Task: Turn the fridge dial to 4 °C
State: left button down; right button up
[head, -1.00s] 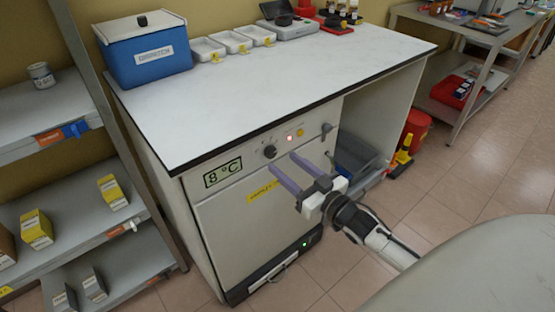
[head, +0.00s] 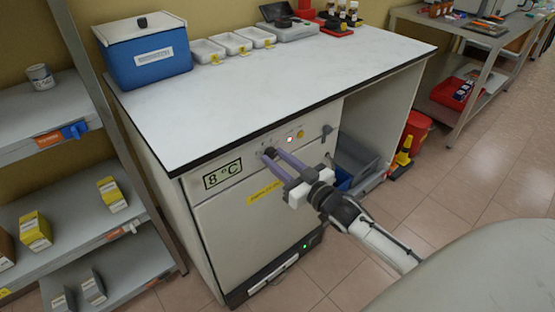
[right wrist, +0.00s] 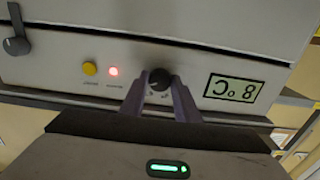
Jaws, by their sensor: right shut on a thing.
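The fridge (head: 240,225) stands under the white counter, with its control panel along the top of its front. Its display (head: 223,174) reads 8 °C; it also shows upside down in the right wrist view (right wrist: 234,90). The black dial (head: 269,153) is right of the display. My right gripper (head: 274,156) is at the panel with its purple fingers on either side of the dial, shut on it. In the right wrist view the dial (right wrist: 159,79) shows between the fingertips (right wrist: 160,82). My left gripper is not in view.
A yellow button (head: 300,134) and an indicator light (head: 290,140) sit right of the dial, and a dark latch (head: 327,131) is further right. A blue box (head: 150,60) and white trays stand on the counter. A shelf rack (head: 90,130) is at the left.

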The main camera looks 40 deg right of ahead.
jog(key=shift+n, duration=0.4)
jog(key=n+p, duration=0.1)
jog(key=n, duration=0.2)
jog(key=shift+n, duration=0.3)
jog(key=n, duration=0.3)
jog(key=shift+n+p, duration=0.3)
jog(key=shift+p, duration=0.05)
jog(key=n, duration=0.5)
jog(key=shift+d+n, duration=0.1)
jog(key=shift+n, duration=0.2)
jog(key=shift+r+n+b, duration=0.1)
jog(key=shift+n+b, duration=0.55)
jog(key=shift+n, duration=1.45)
jog(key=o, duration=1)
jog(key=shift+o, duration=0.2)
